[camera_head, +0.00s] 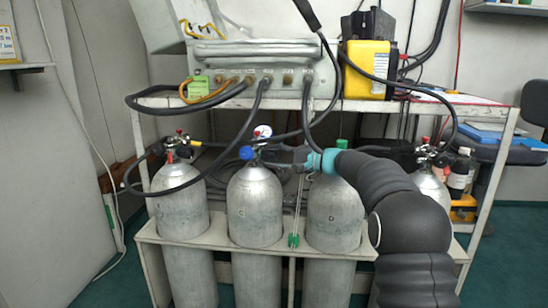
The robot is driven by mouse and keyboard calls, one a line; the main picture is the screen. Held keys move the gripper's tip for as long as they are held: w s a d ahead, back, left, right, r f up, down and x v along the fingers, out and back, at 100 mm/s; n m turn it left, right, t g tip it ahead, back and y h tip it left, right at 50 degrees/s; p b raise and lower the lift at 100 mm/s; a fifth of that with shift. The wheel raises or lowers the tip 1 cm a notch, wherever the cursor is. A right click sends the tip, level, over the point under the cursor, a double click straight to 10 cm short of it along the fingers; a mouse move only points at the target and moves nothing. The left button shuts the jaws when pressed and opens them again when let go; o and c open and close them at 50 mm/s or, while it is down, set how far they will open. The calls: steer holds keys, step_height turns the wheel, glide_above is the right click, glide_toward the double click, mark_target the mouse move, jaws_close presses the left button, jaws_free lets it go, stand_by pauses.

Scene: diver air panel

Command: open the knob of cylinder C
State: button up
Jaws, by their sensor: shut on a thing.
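Cylinder C (254,207) is a grey metal bottle, second from the left in the rack, with a letter on its front. Its blue knob (246,153) sits at the neck, below a small round gauge (262,131). My gripper (270,153) reaches in from the right, across the top of cylinder D (333,213), and its thin fingers end at the valve of cylinder C. It is shut on the blue knob; the fingertips are small and partly lost against the valve and hoses. My arm hides part of cylinder D's top.
A left cylinder (181,204) and a right cylinder (432,187) with red-topped valves stand in the white rack (142,240). Black hoses hang from the grey panel (265,85) close above the valves. A yellow box (367,69) stands on the shelf.

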steer(key=shift+n, duration=1.1)
steer(key=o, duration=1.1)
steer(key=shift+o, duration=0.2)
steer(key=v, duration=1.2)
steer(key=shift+s, duration=0.1)
